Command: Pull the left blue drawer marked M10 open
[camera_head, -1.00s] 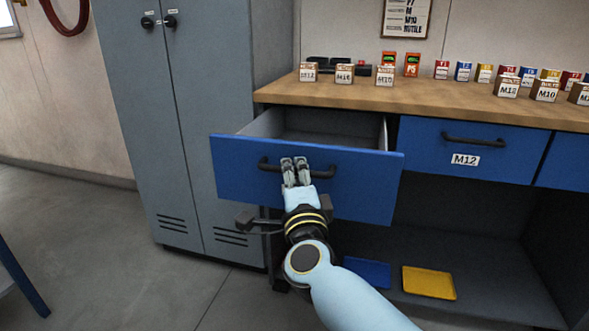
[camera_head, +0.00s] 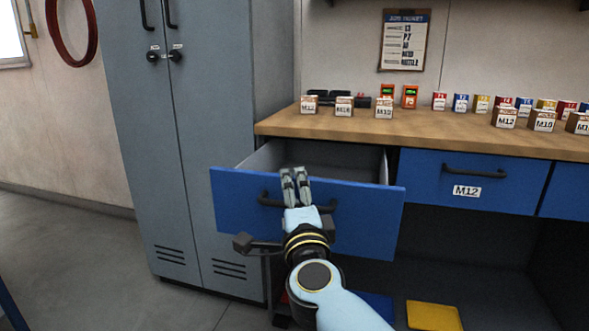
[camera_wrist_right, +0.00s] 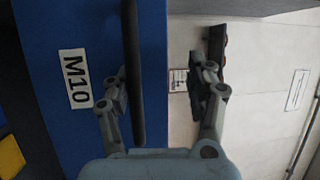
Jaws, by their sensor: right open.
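The left blue drawer (camera_head: 235,197) stands open, its front well out from the bench and its grey inside partly visible. Its M10 label (camera_wrist_right: 75,79) shows in the right wrist view but is hidden behind my arm in the head view. My right gripper (camera_head: 295,174) is open at the drawer front, its fingertips near the top edge and above the dark bar handle (camera_head: 268,199). In the right wrist view the handle (camera_wrist_right: 137,75) runs between the open fingers (camera_wrist_right: 158,92), closer to one finger; I cannot tell whether it touches. My left gripper is not in view.
A grey locker (camera_head: 205,150) stands close to the drawer's left. The M12 drawer (camera_head: 425,175) is shut on the right. Small labelled boxes (camera_head: 383,107) stand on the wooden benchtop (camera_head: 420,118). A yellow tray (camera_head: 433,317) lies below. Open floor (camera_head: 80,260) is at left.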

